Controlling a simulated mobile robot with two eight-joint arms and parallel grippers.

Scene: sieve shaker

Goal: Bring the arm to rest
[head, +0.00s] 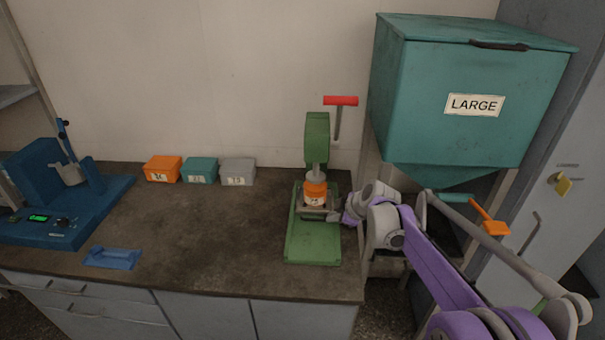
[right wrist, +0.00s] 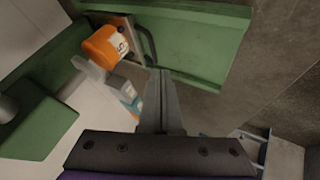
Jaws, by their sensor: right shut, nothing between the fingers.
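My right gripper (head: 337,217) is at the right side of the green press in the head view, near the orange container. In the right wrist view its fingers (right wrist: 160,90) are together with nothing between them, beside the press's green base. The orange container (head: 315,193) with a white label sits in the green press (head: 301,250), below its ram; it also shows in the right wrist view (right wrist: 103,46). My purple and grey right arm reaches in from the lower right. Whether the fingers touch the press is hard to tell. My left gripper does not show.
A teal bin (head: 430,110) labelled LARGE stands at the right, above my right arm. Orange (head: 163,175), teal (head: 200,177) and grey (head: 238,178) boxes line the wall. A blue machine (head: 50,185) and blue piece (head: 112,262) are at left. The counter's middle is clear.

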